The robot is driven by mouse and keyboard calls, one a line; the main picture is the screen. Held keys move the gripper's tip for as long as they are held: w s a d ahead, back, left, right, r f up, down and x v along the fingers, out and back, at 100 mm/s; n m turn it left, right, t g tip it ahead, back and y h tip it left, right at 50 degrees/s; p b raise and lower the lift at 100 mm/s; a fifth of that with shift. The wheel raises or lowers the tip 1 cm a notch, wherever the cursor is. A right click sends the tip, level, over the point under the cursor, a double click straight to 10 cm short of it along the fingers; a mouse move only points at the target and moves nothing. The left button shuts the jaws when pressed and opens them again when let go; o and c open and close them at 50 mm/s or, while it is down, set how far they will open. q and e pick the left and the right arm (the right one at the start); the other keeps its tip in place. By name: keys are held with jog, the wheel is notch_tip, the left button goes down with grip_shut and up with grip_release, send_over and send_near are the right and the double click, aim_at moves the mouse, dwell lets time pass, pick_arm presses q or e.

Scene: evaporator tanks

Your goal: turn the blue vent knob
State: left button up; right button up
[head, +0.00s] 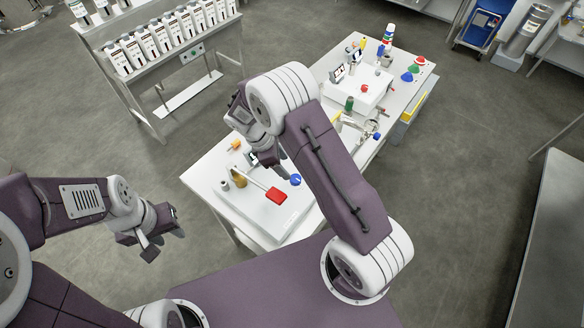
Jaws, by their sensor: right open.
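A blue knob (295,180) sits on the near white unit (251,203) on the table, close to a red-handled lever (276,195). Which blue part is the vent knob is not labelled; this is the one nearest my grippers. My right gripper (273,167) hangs over the unit, just left of and above the blue knob in the picture. It is open, and I see nothing between its fingers; my own arm partly hides it. My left gripper (165,245) is open and empty over the floor, left of the table.
A second white unit (357,92) stands farther along the table, with blue (407,77), green (414,68) and red (420,61) pieces beside it. A glass and metal fitting (371,127) lies between the units. A rack of white bottles (163,37) stands at the back left.

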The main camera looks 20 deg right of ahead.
aim_at(295, 178)
jog(key=p+x, duration=0.2)
jog(key=x, duration=0.6)
jog(key=shift+d+f+p, duration=0.1)
jog(key=shift+f+p, duration=0.1)
jog(key=shift+p, duration=0.2)
jog(key=shift+d+f, duration=0.1)
jog(key=shift+f, duration=0.15)
grip_shut()
